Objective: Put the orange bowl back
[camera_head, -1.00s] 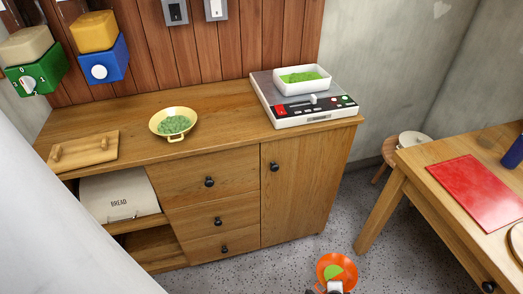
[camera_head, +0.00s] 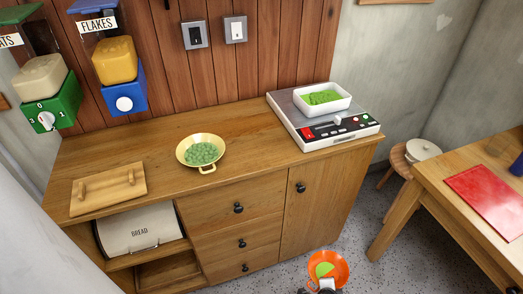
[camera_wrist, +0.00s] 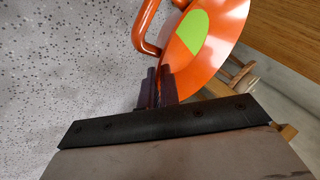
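The orange bowl (camera_head: 340,270) is at the bottom of the head view, in front of the cabinet and over the speckled floor. It has a light green patch inside. In the wrist view the bowl (camera_wrist: 222,28) shows large and tilted, with a looped orange handle (camera_wrist: 148,32). My gripper (camera_head: 326,287) is at the bowl's near edge. In the wrist view its dark fingers (camera_wrist: 158,88) are close together at the rim, shut on the bowl. The exact contact is partly hidden.
The wooden cabinet top (camera_head: 245,130) holds a yellow bowl (camera_head: 184,145) of green pieces, a wooden board (camera_head: 108,190) and a scale (camera_head: 345,133) with a white tray (camera_head: 340,103). The top is clear between yellow bowl and scale. A table (camera_head: 440,183) and stool (camera_head: 398,158) stand right.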

